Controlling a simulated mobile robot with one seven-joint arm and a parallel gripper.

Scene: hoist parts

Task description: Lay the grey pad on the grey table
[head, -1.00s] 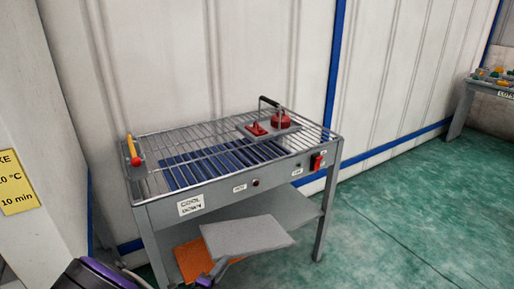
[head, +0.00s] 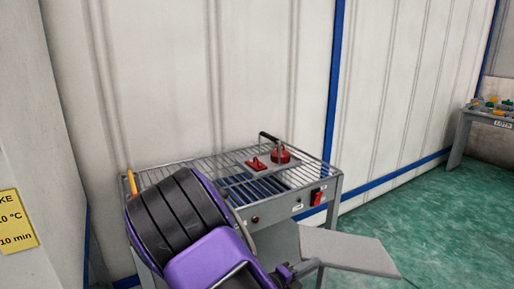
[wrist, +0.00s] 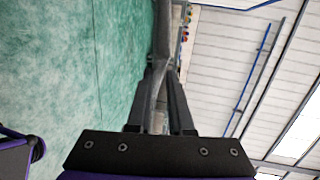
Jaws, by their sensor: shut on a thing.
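The grey pad (head: 345,248) is a flat plate held out at the lower middle of the head view, in front of the cool-down table's right side. My gripper (head: 298,270) is shut on its left end. In the wrist view, the fingers of my gripper (wrist: 160,75) close on the pad (wrist: 161,35), which shows nearly edge-on. A grey table (head: 465,132) at the far right bears several small coloured parts and a label; it is far from the pad.
A grey cool-down table with a wire rack (head: 222,170) stands close ahead. Green floor (head: 440,215) is clear at right.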

